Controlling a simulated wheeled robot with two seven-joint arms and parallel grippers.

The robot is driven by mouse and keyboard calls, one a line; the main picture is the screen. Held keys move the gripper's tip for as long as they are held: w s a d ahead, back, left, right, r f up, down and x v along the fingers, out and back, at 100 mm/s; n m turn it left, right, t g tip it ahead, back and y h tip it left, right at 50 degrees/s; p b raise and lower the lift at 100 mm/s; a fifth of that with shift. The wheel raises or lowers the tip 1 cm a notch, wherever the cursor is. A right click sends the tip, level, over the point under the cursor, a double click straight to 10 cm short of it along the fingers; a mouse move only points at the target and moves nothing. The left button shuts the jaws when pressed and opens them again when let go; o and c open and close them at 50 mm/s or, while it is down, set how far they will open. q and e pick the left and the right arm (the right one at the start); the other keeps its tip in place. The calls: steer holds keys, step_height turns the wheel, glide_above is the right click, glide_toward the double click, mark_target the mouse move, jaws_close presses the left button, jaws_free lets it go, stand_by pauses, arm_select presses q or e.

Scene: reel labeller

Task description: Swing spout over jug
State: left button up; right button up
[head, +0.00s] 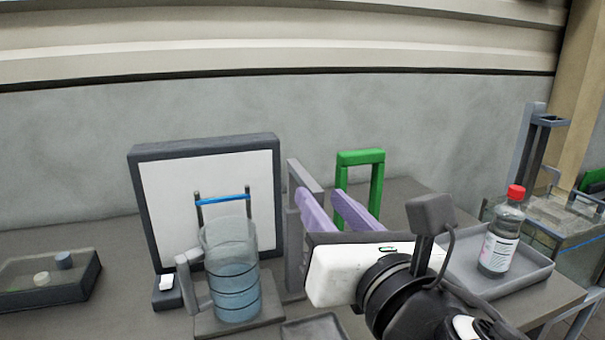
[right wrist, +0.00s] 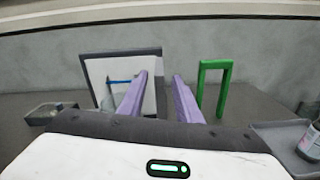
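A clear jug (head: 232,285) with bluish liquid and dark rings stands upright on a grey base, its handle on the left. My right gripper (head: 318,192) is to the right of the jug, its two purple fingers apart with nothing seen between them. The open fingers also show in the right wrist view (right wrist: 160,76). A grey upright post (head: 294,255) with a top bar stands between jug and gripper, partly hidden by the fingers. I cannot tell which part is the spout. My left gripper is not in view.
A dark-framed white panel (head: 172,205) stands behind the jug. A green arch (head: 375,158) stands behind the fingers, also right of them in the right wrist view (right wrist: 225,85). A red-capped bottle (head: 498,250) stands on a grey tray (head: 530,287) at right. A shallow dark box (head: 50,294) sits at left.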

mark_target(294, 166)
steer(key=x, duration=0.9)
steer(key=shift+w+a, duration=0.2)
steer(key=shift+w, duration=0.1)
